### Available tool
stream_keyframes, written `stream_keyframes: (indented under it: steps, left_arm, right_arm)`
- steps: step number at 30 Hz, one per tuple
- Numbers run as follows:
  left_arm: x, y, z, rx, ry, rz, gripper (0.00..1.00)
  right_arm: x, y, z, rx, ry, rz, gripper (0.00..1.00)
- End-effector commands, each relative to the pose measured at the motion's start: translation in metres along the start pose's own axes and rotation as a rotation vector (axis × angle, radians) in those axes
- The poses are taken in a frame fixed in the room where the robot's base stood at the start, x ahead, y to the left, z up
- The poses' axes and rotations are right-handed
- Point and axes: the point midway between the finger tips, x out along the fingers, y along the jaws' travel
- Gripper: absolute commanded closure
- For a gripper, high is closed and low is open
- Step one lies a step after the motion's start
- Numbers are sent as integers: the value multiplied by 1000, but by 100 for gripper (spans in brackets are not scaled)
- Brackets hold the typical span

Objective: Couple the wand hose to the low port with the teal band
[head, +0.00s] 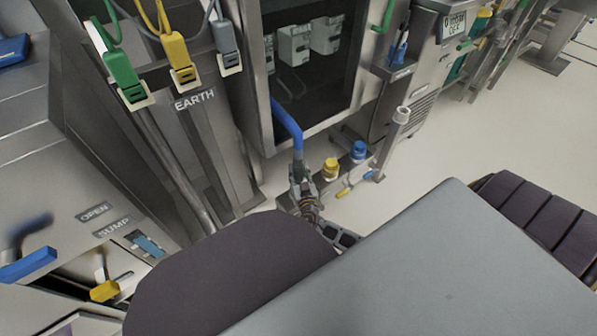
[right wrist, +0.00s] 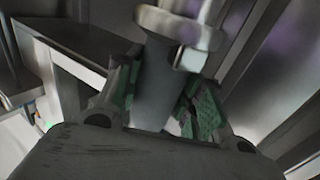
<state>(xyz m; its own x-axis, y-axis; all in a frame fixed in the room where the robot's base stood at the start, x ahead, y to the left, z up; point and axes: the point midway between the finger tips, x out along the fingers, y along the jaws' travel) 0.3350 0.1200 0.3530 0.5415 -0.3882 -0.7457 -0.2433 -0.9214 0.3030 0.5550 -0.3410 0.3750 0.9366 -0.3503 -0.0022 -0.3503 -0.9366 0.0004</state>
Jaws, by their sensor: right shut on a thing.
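The blue hose (head: 287,124) comes out of the steel cabinet and hangs down to a grey end piece (head: 298,168). My right gripper (head: 301,182) is shut on this end piece, low in front of the cabinet. In the right wrist view the grey cylindrical piece (right wrist: 157,92) stands between the green-padded fingers, with a pale flange above it. Low fittings with a yellow top (head: 330,168) and a blue top (head: 358,150) stand to the right of the gripper. I cannot make out a teal band on any low port. My left gripper is not in view.
The steel cabinet (head: 257,85) rises close behind the right gripper. Green, yellow and grey plugs hang at the upper left by the EARTH label (head: 194,101). A yellow-handled lever (head: 345,190) lies near the low fittings. Pale floor (head: 450,145) is open to the right.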

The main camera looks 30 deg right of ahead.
Motion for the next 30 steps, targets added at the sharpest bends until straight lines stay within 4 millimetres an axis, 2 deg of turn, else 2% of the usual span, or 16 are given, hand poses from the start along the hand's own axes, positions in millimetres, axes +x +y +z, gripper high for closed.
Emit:
stream_keyframes:
  steps: [30]
  left_arm:
    - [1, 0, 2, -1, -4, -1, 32]
  right_arm:
    - [0, 0, 21, 0, 3, 1, 95]
